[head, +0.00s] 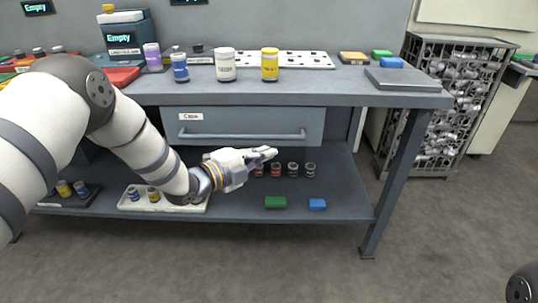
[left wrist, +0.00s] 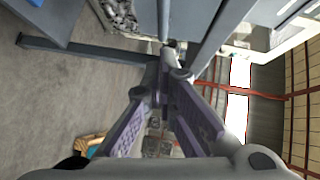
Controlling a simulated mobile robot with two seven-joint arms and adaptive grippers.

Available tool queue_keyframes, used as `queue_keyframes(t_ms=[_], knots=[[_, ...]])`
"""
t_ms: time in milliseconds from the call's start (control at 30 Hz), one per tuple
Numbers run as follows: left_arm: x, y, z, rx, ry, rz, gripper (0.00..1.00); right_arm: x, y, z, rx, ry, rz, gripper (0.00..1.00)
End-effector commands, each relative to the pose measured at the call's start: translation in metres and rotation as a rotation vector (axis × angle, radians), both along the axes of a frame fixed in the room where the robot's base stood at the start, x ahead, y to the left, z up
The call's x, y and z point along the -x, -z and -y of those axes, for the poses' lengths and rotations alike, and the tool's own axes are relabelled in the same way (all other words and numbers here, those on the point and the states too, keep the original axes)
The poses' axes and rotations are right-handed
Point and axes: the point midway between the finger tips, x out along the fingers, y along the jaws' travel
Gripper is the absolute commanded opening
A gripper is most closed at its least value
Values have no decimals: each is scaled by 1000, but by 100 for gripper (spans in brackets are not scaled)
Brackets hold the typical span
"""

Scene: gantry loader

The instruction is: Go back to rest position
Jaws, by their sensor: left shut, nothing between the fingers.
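My left gripper (head: 272,153) reaches in from the left in the head view, in front of the workbench (head: 420,100) and just below its drawer (head: 245,133). Its fingers are together and hold nothing. In the left wrist view the purple-padded fingers (left wrist: 168,75) meet at their tips with nothing between them. My right gripper does not show; only a dark rounded part at the lower right corner of the head view is visible.
A blue bottle (head: 180,68), white jar (head: 225,66) and yellow jar (head: 270,65) stand on the benchtop. Small jars (head: 293,169), a green block (head: 276,202) and a blue block (head: 317,204) sit on the lower shelf. A wire cage (head: 450,110) stands right; the front floor is clear.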

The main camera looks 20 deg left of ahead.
Motion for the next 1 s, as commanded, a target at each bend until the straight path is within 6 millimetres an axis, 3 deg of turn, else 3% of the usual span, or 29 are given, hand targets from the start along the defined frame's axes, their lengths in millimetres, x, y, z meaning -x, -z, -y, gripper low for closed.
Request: queue_keyframes(t_ms=[33, 200, 500, 567, 633, 667, 733, 800, 867, 900, 1000], knots=[[11, -12, -8, 2, -3, 8, 0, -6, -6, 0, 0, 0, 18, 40], [47, -15, -28, 1, -2, 7, 0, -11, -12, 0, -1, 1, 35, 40], [66, -14, -37, 4, -1, 3, 0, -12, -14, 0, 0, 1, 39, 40], [72, -6, -35, 26, -14, -44, 0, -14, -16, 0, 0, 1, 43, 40], [92, 20, -30, 106, -68, -199, 0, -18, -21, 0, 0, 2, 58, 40], [106, 36, -27, 154, -107, -298, 0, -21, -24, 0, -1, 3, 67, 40], [153, 78, -22, 283, -240, -567, 0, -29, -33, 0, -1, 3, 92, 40], [212, 116, -19, 398, -413, -832, 0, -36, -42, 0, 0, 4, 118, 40], [267, 139, -18, 477, -578, -1032, 0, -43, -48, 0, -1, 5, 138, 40], [306, 151, -18, 520, -698, -1153, 0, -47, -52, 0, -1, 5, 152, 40], [402, 162, -22, 592, -1021, -1395, 0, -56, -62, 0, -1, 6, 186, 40]])
